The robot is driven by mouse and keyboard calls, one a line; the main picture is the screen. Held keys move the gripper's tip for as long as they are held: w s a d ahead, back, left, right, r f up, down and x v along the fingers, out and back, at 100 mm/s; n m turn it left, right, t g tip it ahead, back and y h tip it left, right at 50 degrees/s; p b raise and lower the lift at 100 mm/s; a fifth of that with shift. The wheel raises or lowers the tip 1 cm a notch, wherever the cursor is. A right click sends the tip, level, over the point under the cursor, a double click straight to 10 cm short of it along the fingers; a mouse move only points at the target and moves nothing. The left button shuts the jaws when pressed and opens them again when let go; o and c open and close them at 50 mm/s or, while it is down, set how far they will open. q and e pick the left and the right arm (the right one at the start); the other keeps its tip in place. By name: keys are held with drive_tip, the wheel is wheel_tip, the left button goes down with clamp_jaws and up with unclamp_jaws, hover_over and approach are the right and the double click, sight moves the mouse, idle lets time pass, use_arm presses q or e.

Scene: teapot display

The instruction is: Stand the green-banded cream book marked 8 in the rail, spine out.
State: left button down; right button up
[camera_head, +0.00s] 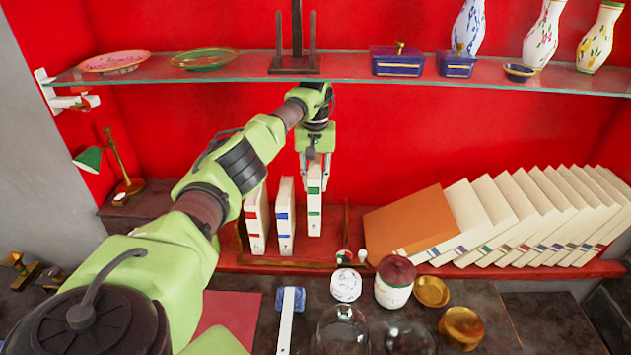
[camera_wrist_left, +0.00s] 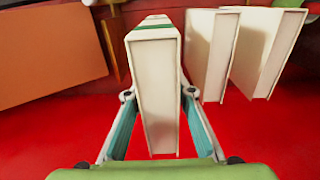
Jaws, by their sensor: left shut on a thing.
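The cream book with green bands (camera_head: 314,212) is upright in my left gripper (camera_head: 315,165), spine toward the head camera. The mark on its spine is too small to read. Its lower end looks slightly higher than the neighbouring books' lower ends. In the left wrist view the book (camera_wrist_left: 157,95) lies between the two fingers of my left gripper (camera_wrist_left: 160,97). The wooden rail (camera_head: 285,263) is on the red lower shelf, with an upright end post (camera_head: 345,222) right of the book. I cannot tell whether the book touches the rail. My right gripper is not in view.
A red-banded book (camera_head: 256,217) and a blue-banded book (camera_head: 286,212) stand left of the held book. An orange board or book (camera_head: 410,222) and several leaning cream books (camera_head: 500,215) fill the right. A glass shelf (camera_head: 350,68) with ceramics is overhead. Jars (camera_head: 394,290) stand in front.

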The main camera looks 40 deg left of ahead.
use_arm(q)
drive_tip(key=f+b, duration=0.2)
drive_tip(key=f, duration=0.1)
drive_tip(key=f+b, duration=0.3)
drive_tip(key=f, duration=0.1)
drive_tip(key=shift+s+d+f+b, duration=0.2)
drive_tip(key=shift+b, duration=0.1)
drive_tip(key=shift+f, duration=0.15)
drive_tip(key=shift+f+b, duration=0.3)
drive_tip(key=shift+b, duration=0.05)
idle(0.4)
drive_tip(key=c, duration=1.6)
unclamp_jaws()
drive_tip(key=shift+c, duration=0.2)
